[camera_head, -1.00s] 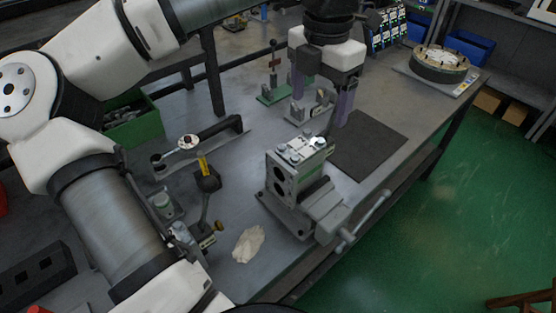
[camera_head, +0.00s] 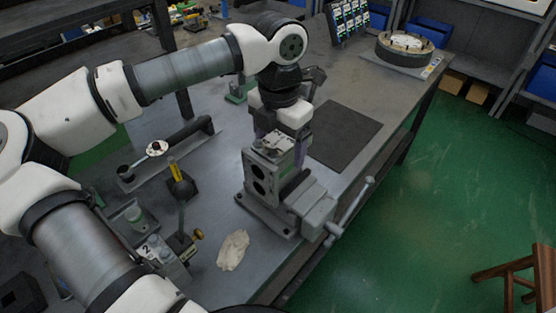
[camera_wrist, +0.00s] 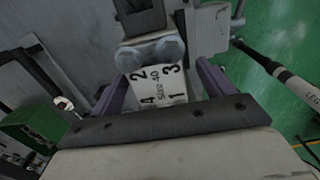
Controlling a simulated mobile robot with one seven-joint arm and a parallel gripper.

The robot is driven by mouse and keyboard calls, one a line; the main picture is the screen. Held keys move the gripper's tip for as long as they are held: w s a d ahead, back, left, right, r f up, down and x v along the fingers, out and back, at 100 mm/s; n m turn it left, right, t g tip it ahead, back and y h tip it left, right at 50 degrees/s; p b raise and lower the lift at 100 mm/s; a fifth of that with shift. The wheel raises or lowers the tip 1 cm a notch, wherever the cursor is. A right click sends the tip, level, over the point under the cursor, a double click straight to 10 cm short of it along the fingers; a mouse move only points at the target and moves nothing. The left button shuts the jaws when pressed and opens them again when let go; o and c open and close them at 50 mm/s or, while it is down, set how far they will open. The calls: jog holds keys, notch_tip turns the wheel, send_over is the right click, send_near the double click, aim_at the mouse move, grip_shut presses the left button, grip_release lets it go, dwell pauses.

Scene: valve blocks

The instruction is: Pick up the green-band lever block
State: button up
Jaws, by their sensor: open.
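A grey valve block (camera_head: 260,178) with dark round holes in its side sits in the vise (camera_head: 313,207). Its top bears a white plate (camera_wrist: 150,82) marked "Size 40" and numbered in the wrist view, with round bolt heads beside it. I see no green band on it and cannot tell whether it is the lever block. My gripper (camera_head: 281,140) is open, pointing down over the block's top. In the wrist view my purple fingers (camera_wrist: 160,85) stand either side of the plate; contact is unclear. A small green-based piece (camera_head: 238,92) stands behind, partly hidden by my arm.
The vise handle (camera_head: 352,205) sticks out at the bench's right edge. A dark mat (camera_head: 345,135) behind the vise is bare. A round fixture (camera_head: 407,48) stands at the far end.

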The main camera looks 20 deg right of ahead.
notch_tip(320, 180, down, 4)
jog(key=shift+a+f+p, duration=0.1)
jog(key=shift+f+p, duration=0.05)
jog(key=shift+p, duration=0.5)
jog(key=shift+c, duration=0.4)
jog(key=shift+w, duration=0.1)
grip_shut()
